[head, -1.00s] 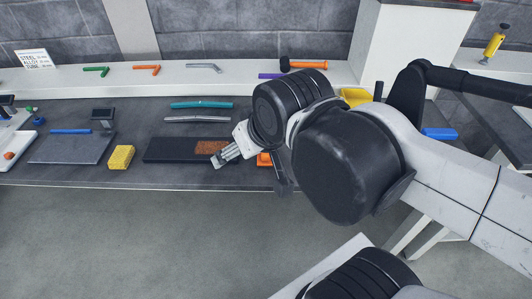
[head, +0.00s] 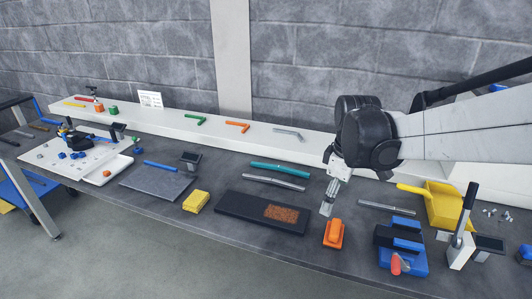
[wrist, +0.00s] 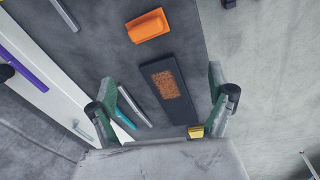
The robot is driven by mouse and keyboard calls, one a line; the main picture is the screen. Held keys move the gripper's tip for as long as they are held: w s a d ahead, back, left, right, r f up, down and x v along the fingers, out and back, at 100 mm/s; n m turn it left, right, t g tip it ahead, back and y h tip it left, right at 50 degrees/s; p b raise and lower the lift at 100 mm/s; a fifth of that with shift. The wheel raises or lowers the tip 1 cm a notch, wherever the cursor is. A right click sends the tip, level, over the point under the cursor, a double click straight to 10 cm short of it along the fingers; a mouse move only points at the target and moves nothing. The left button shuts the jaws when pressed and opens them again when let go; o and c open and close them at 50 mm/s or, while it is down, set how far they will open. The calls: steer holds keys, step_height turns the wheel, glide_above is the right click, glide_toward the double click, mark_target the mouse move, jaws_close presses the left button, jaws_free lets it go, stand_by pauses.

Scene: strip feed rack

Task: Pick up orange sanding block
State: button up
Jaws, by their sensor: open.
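The orange sanding block (head: 333,233) lies on the dark grey bench, just right of a black strip with a rusty patch. It also shows in the wrist view (wrist: 148,27) near the top, beyond the fingertips and apart from them. My gripper (head: 326,209) hangs above the bench, close behind and slightly left of the block in the head view. In the wrist view my gripper (wrist: 160,85) has its two green-padded fingers spread wide with nothing held between them.
The black strip (head: 240,208) and a yellow sponge-like block (head: 196,201) lie left. Teal and grey tubes (head: 279,169) lie behind. A blue vise (head: 402,258), yellow dustpan (head: 444,205) and lever device (head: 461,240) stand right. A white ledge (head: 250,133) runs along the back.

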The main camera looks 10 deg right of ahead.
mark_target(335, 226)
steer(key=w+d+f+n, duration=0.1)
steer(key=f, duration=0.3)
steer(key=w+d+f+n+g, duration=0.1)
steer(key=d+f, duration=0.1)
steer(key=f, duration=0.2)
steer(key=w+d+f, duration=0.1)
steer(key=f, duration=0.3)
steer(key=shift+w+d+f+n+g, duration=0.1)
steer(key=shift+d+f+n+g, duration=0.1)
steer(key=shift+n+g, duration=0.15)
steer(key=shift+a+f, duration=0.1)
steer(key=shift+f, duration=2.75)
steer(key=shift+c, duration=0.3)
steer(key=c, duration=1.3)
